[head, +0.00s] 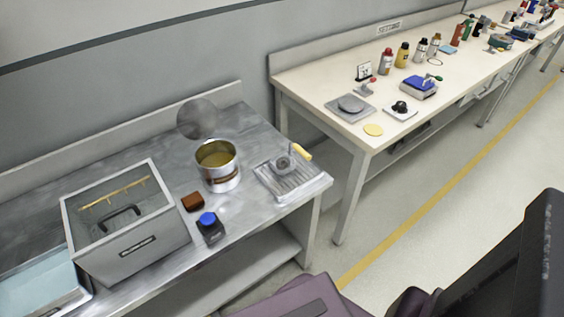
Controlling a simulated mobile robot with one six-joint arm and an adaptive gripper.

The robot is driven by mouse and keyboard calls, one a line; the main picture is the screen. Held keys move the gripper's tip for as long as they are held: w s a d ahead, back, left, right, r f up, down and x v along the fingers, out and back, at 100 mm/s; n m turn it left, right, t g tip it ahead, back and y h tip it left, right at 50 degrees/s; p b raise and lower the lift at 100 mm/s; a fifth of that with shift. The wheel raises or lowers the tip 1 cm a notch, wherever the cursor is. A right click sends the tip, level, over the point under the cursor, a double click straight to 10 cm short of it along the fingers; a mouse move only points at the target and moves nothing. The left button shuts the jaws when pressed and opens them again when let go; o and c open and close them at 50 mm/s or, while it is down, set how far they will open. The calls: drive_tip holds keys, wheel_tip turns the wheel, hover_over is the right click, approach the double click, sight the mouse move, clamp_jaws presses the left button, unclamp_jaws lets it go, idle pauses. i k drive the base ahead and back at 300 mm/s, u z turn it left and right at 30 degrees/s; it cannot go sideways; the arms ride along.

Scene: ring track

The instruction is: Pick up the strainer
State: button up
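On the ribbed metal tray (304,187) at the right end of the steel bench lies a small round grey tool with a yellow handle (283,164). It may be the strainer, but it is too small to make out a mesh. A round grey disc (197,118) shows upright near the wall behind the tin; I cannot tell whether it is a mesh or a lid. My gripper is not in view; only dark and purple parts of my own body show at the bottom right.
The steel bench (255,133) holds an open tin (219,168), a brown block (193,202), a blue-capped dark bottle (210,227) and a grey glass-topped box (130,225). A long cream table (335,80) with bottles and tools stands to the right. Floor beyond the yellow line (435,208) is clear.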

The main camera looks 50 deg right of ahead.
sight(292, 160)
drive_tip(key=u, duration=0.05)
drive_tip(key=k, duration=1)
drive_tip(key=z, duration=0.05)
